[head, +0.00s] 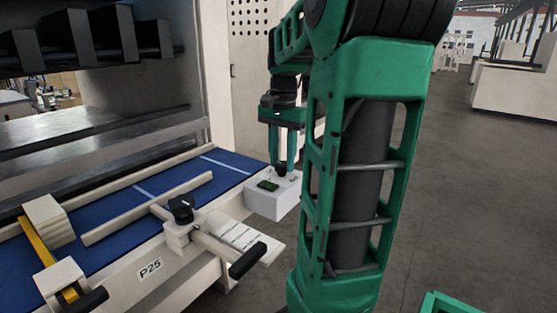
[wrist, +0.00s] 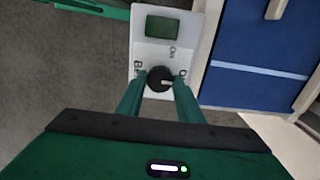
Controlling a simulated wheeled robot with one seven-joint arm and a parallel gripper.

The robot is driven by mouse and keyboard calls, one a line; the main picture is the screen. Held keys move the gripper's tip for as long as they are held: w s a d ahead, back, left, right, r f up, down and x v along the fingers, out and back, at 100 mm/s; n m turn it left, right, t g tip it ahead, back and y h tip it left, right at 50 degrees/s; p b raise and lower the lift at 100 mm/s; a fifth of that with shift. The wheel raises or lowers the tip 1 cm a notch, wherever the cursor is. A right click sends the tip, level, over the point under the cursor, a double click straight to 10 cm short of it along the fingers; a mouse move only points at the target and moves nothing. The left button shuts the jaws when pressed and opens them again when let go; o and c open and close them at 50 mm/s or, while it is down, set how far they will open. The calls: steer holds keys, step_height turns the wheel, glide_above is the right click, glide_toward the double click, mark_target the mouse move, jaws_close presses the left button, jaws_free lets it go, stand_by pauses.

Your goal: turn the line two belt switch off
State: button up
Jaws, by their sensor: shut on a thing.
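The belt switch is a black round knob (wrist: 160,79) on a white box (head: 270,203), with a dark green window (wrist: 165,27) beside it. In the wrist view partial lettering shows next to the knob, including "Be" and "On". A pale mark shows on the knob. My gripper (wrist: 159,82) points down over the box, its two green fingers on either side of the knob and shut on it. In the head view my gripper (head: 285,165) stands at the box's top, and the knob (head: 281,170) shows between the fingertips.
A blue belt (head: 226,163) with pale rails runs left of the box. A black clamp knob (head: 181,207) and a black handle (head: 248,261) stand near it. A label reads P25 (head: 149,269). The grey floor (head: 450,200) at right is mostly clear.

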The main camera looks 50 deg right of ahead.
mark_target(281, 163)
steer(key=o, duration=1)
steer(key=shift+w+a, duration=0.1)
steer(key=shift+w, duration=0.15)
steer(key=shift+s, duration=0.1)
steer(key=shift+r, duration=0.1)
step_height(281, 163, up, 10)
steer(key=shift+r, duration=0.25)
